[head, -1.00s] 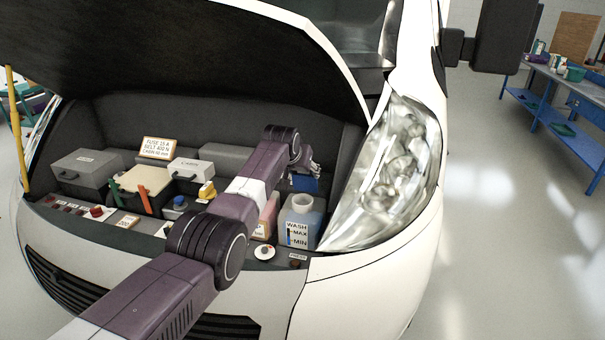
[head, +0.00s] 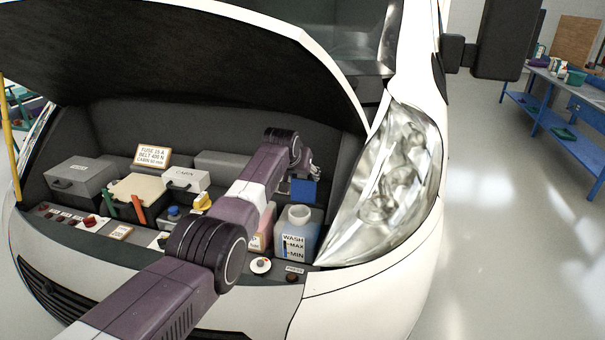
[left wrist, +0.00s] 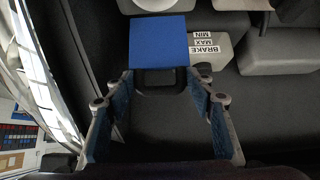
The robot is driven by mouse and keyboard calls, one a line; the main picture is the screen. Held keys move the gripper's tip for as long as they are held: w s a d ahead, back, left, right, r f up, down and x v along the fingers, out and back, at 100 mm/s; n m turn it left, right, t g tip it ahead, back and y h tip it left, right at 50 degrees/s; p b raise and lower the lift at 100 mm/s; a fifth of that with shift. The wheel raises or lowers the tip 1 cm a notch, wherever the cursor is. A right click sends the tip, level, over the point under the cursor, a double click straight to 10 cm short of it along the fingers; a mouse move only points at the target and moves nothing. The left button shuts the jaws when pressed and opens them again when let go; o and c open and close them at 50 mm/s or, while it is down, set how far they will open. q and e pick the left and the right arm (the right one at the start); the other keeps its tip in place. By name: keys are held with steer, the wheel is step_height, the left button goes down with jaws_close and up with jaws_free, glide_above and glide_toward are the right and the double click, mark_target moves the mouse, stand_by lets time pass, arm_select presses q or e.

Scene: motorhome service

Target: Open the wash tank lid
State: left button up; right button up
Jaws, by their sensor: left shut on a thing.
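The wash tank (head: 297,238) is a translucent container with blue liquid and a WASH label, at the right of the engine bay beside the headlight. Its round neck shows uncovered on top. A blue square lid (head: 303,190) stands raised just above and behind the neck; it also shows in the left wrist view (left wrist: 158,42). My left gripper (left wrist: 159,77) is shut on the blue lid, at its lower edge in the wrist view. In the head view my left arm hides part of the gripper. My right gripper is not in view.
The raised hood (head: 190,50) hangs over the bay, and the headlight (head: 390,180) is close on the right. A yellow prop (head: 8,140) is at far left.

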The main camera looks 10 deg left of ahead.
arm_select(q)
steer(key=shift+w+a+r, duration=0.15)
steer(key=shift+w+r, duration=0.15)
steer(key=shift+r, duration=0.35)
steer(key=o, duration=1.4)
steer(key=shift+c, duration=0.2)
steer(key=shift+w+f, duration=0.3)
steer(key=shift+f, duration=0.3)
steer(key=shift+s+r, duration=0.25)
steer(key=shift+s, duration=0.15)
steer(key=v, duration=1.1)
steer(key=shift+s, duration=0.1)
